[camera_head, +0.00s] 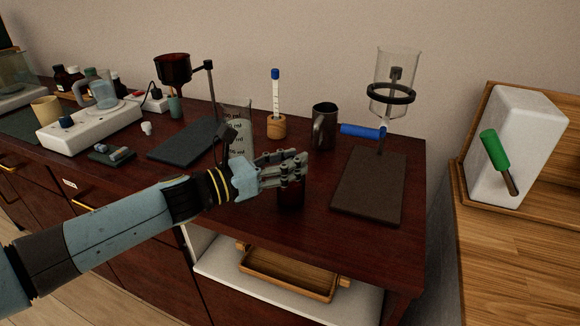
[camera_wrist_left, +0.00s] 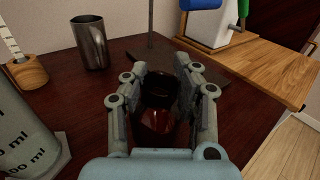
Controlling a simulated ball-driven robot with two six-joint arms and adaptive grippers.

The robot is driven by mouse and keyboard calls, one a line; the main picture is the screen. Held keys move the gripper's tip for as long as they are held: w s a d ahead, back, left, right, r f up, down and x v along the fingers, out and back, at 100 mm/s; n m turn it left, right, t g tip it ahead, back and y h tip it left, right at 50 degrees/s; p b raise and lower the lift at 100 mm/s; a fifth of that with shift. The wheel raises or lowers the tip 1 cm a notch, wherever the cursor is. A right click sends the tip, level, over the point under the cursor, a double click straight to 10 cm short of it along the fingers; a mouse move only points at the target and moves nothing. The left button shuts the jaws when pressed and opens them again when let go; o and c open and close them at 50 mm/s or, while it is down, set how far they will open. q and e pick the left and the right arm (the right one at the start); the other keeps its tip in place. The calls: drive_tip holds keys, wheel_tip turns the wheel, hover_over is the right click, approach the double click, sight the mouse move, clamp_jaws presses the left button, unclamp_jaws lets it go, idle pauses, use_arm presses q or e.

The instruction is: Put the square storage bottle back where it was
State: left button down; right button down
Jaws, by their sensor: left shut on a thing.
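The square storage bottle (camera_head: 291,194) is dark red-brown and stands upright near the front edge of the dark red table (camera_head: 240,198). My left gripper (camera_head: 298,170) is shut around its upper part, and the fingers hide much of it in the head view. In the left wrist view the bottle (camera_wrist_left: 157,122) sits between the two fingers of the left gripper (camera_wrist_left: 160,82), with its dark top showing. I cannot tell whether its base touches the table. My right gripper is not in view.
A large graduated beaker (camera_head: 238,128) stands just behind my left wrist. A grey metal mug (camera_head: 324,126) and a wooden holder with a blue-capped tube (camera_head: 276,126) are farther back. A stand on a dark base plate (camera_head: 368,188) is to the right. An open shelf with a wooden tray (camera_head: 290,276) lies below.

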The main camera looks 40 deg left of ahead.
use_arm(q)
drive_tip(key=shift+f, duration=0.4)
drive_tip(key=shift+f, duration=0.15)
drive_tip(key=c, duration=1.1)
unclamp_jaws()
drive_tip(key=shift+o, duration=0.4)
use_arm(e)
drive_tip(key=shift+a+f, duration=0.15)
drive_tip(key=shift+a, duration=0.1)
